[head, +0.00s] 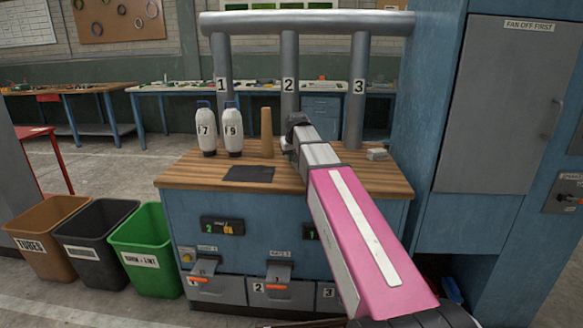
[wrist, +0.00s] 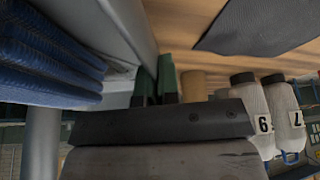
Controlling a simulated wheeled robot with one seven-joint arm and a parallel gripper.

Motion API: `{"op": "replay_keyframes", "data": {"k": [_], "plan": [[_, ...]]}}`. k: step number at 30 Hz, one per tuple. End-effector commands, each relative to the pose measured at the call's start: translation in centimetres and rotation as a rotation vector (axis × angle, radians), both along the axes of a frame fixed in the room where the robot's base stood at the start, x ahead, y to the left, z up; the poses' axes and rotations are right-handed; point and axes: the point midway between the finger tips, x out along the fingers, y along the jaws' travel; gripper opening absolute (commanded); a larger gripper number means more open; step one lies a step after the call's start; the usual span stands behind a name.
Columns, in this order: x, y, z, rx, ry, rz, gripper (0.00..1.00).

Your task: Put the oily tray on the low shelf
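I cannot make out an oily tray or a low shelf for certain. Grey drawer-like trays sit low in the blue bench front: tray 1 (head: 215,290) and tray 2 (head: 284,294) have orange-marked handles, and tray 3 (head: 327,297) is partly hidden by my arm. No oil shows on them. My gripper (head: 292,131) is above the wooden bench top, by pipe 2 (head: 289,70). In the wrist view its green fingers (wrist: 156,88) are close together with nothing visible between them.
Brown (head: 45,240), black (head: 97,244) and green (head: 147,250) bins stand left. A blue cabinet (head: 500,110) stands right.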

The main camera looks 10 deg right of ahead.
Motion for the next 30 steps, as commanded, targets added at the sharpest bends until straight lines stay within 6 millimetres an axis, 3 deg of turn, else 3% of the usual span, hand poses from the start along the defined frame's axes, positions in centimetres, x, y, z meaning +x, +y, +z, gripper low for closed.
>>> {"op": "replay_keyframes", "data": {"k": [5,12,25,27,28,30], "plan": [[0.0,-0.1,-0.9,-0.001,0.001,0.001,0.0],[0.0,-0.1,-3.8,0.0,0.002,0.0,0.0],[0.0,-0.1,-4.3,0.0,0.0,0.0,0.0],[0.0,-0.1,-4.3,0.0,0.0,-0.001,0.23],[0.0,-0.1,-4.3,0.0,0.001,-0.001,0.29],[0.0,-0.1,-4.3,0.0,0.001,-0.001,0.29]]}}
